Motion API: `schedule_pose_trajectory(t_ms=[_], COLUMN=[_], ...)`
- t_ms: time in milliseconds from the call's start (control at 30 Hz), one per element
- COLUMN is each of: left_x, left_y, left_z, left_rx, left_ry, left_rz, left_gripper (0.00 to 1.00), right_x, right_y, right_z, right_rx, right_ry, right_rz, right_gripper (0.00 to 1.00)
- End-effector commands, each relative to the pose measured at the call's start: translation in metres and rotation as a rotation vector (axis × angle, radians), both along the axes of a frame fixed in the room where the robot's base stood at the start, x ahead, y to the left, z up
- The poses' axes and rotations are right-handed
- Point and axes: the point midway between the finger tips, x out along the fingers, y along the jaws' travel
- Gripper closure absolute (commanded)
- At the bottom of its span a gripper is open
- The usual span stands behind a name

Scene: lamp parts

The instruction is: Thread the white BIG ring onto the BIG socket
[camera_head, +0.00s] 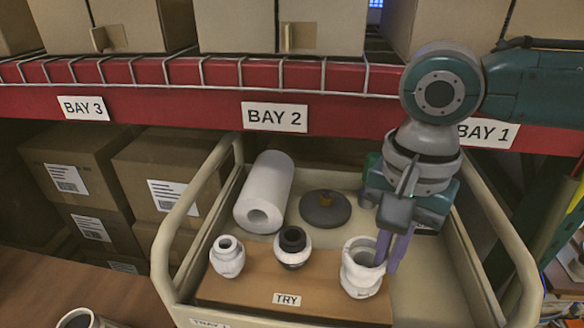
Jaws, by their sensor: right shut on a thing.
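A large white hollow piece (360,282) stands upright at the right end of the brown board marked TRY. It has a wide open top and a thicker band around it; I cannot tell where the BIG ring ends and the BIG socket begins. My right gripper (391,250) reaches down from above at its right edge. Its purple fingers are shut on the wall there, apparently the white BIG ring, one finger at the opening and one outside. The contact is partly hidden. My left gripper is not in view.
On the board (240,290) stand a small white socket (227,257) and a middle one with a black top (292,247). Behind lie a white roll (265,190) and a dark round disc (325,209). The raised tray rim (505,240) surrounds them; a red shelf beam (200,118) crosses behind.

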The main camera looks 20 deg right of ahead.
Motion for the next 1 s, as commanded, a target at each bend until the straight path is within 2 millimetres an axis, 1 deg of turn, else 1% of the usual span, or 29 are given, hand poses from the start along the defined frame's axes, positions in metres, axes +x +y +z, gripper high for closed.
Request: schedule_pose_trajectory(t_ms=[33,533,700,1000], left_x=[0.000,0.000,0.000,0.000], left_y=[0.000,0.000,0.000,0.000], left_z=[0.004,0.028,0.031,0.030], left_rx=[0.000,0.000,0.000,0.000], left_ry=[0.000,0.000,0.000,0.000], left_rz=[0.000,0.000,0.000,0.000], left_gripper=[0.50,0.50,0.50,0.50], right_x=[-0.004,-0.007,-0.008,-0.008], right_y=[0.002,0.007,0.008,0.009], right_z=[-0.004,-0.005,-0.006,-0.007], right_rx=[0.002,0.004,0.006,0.007], right_ry=[0.009,0.011,0.010,0.010], right_rz=[-0.020,-0.207,-0.243,-0.245], right_gripper=[1.00,1.00,1.00,1.00])
